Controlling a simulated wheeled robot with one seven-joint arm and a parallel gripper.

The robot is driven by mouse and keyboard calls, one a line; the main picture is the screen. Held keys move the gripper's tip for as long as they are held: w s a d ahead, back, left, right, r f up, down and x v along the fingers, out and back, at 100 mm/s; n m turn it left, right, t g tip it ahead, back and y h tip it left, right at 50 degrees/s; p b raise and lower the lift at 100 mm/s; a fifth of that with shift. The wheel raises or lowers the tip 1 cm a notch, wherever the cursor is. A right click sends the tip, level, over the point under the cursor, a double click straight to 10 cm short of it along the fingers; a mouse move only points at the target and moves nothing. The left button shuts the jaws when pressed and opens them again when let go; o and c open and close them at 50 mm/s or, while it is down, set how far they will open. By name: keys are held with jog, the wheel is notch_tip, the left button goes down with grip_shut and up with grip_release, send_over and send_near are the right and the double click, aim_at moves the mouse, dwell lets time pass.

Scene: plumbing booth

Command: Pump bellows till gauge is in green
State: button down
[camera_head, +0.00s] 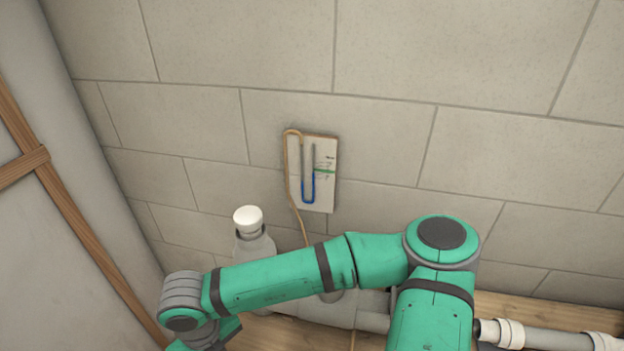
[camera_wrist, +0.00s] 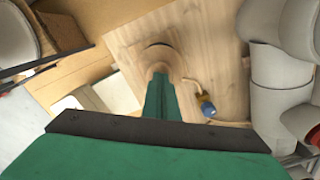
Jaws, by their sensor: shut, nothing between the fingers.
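The gauge (camera_head: 311,173) is a white board on the tiled wall with a U-shaped tube holding blue liquid. A thin brown hose runs from the tube's top down behind my arm. In the wrist view my gripper (camera_wrist: 160,80) is shut and empty, its fingertips at a round wooden knob (camera_wrist: 158,56) on a wooden board. The knob seems part of the bellows; contact cannot be told.
A grey bottle-shaped fitting with a white cap (camera_head: 248,219) stands below left of the gauge. White pipes (camera_head: 560,338) run at the lower right. Thick grey pipes (camera_wrist: 275,70) fill the wrist view's right side. A small blue fitting (camera_wrist: 207,108) lies beside the gripper.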

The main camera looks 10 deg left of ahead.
jog(key=shift+d+f, duration=0.1)
jog(key=shift+f, duration=1.25)
jog(key=shift+w+d+r, duration=0.1)
jog(key=shift+w+r, duration=0.1)
jog(key=shift+r, duration=0.55)
jog(key=shift+w+r, duration=0.15)
jog(key=shift+r, duration=0.6)
jog(key=shift+d+r, duration=0.1)
jog(key=shift+r, duration=0.15)
jog(key=shift+s+a, duration=0.2)
jog(key=shift+d+f, duration=0.1)
